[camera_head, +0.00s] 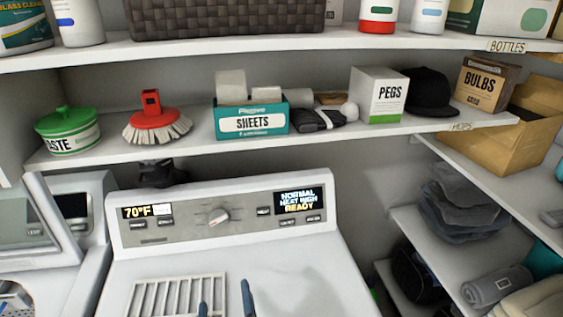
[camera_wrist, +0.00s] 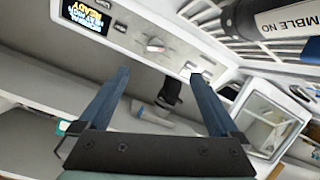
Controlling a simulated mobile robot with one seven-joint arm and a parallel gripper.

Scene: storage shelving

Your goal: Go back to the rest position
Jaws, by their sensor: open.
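My gripper (camera_head: 224,297) shows at the bottom of the head view as two blue fingertips, low over the white washer's top (camera_head: 285,270). In the wrist view my gripper (camera_wrist: 158,73) has its two blue fingers wide apart. Nothing is held between them; a dark object (camera_wrist: 170,90) shows beyond the gap. A white rack (camera_head: 175,297) lies on the washer top beside the left fingertip; I cannot tell if they touch. The washer's control panel (camera_head: 235,215) is lit and reads "READY". The rest of my arm is hidden.
A shelf (camera_head: 210,147) above the washer holds a green tin (camera_head: 68,130), a red brush (camera_head: 152,118), a SHEETS box (camera_head: 250,122) and a PEGS box (camera_head: 380,95). In the wrist view, a dark item with a white label (camera_wrist: 285,22) lies by the rack (camera_wrist: 205,12).

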